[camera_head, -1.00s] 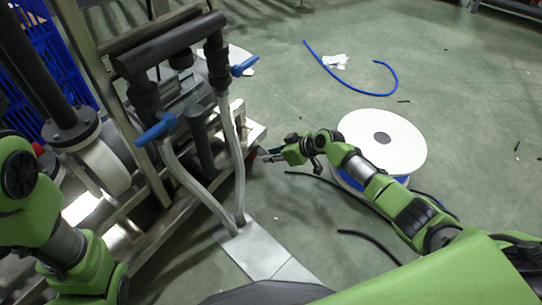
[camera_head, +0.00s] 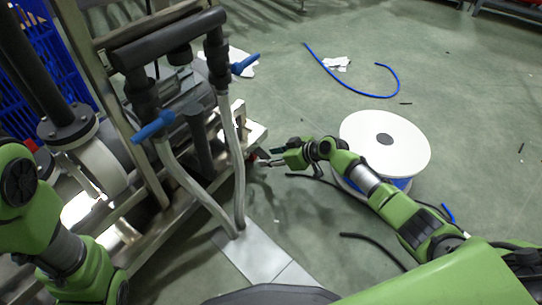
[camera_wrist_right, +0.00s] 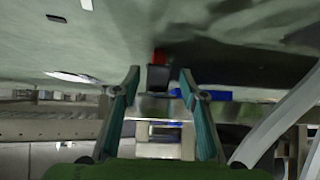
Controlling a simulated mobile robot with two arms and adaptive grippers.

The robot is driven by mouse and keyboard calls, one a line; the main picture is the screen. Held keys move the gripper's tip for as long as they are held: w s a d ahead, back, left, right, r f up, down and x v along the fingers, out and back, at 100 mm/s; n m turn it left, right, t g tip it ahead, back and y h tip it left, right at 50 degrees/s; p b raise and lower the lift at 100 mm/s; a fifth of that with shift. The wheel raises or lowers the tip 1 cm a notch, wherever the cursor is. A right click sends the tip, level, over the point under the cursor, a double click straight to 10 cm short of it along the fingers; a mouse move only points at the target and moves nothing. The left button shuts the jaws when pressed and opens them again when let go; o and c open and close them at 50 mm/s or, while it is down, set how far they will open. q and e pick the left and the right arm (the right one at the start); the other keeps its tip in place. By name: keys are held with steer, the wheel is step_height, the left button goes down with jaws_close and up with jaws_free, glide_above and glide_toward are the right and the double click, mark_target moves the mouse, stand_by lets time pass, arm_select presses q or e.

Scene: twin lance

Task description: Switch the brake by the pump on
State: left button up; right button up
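The pump (camera_head: 180,95) stands in a metal frame at the left of the head view. A small red part (camera_head: 262,154), possibly the brake switch, shows at the frame's right end. In the wrist view a red part (camera_wrist_right: 159,57) with a black block (camera_wrist_right: 158,78) lies ahead, between the fingertips in the picture. My right gripper (camera_head: 268,157) is open and points at it from the right. Its two fingers stand apart in the wrist view (camera_wrist_right: 160,75), with nothing held. Whether they touch the part I cannot tell. My left arm shows at the left, its gripper out of view.
Two blue valve handles (camera_head: 154,127) (camera_head: 244,64) stick out above grey hoses (camera_head: 239,170). A white cable reel (camera_head: 405,145) stands near my right arm. A blue hose (camera_head: 345,85) and black hoses (camera_head: 372,245) lie on the green floor. A blue crate (camera_head: 30,95) is far left.

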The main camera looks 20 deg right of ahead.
steer(key=shift+s+d+r, duration=0.15)
steer(key=shift+s+d, duration=0.1)
steer(key=shift+d, duration=0.05)
steer(key=v, duration=1.1)
steer(key=shift+r, duration=0.15)
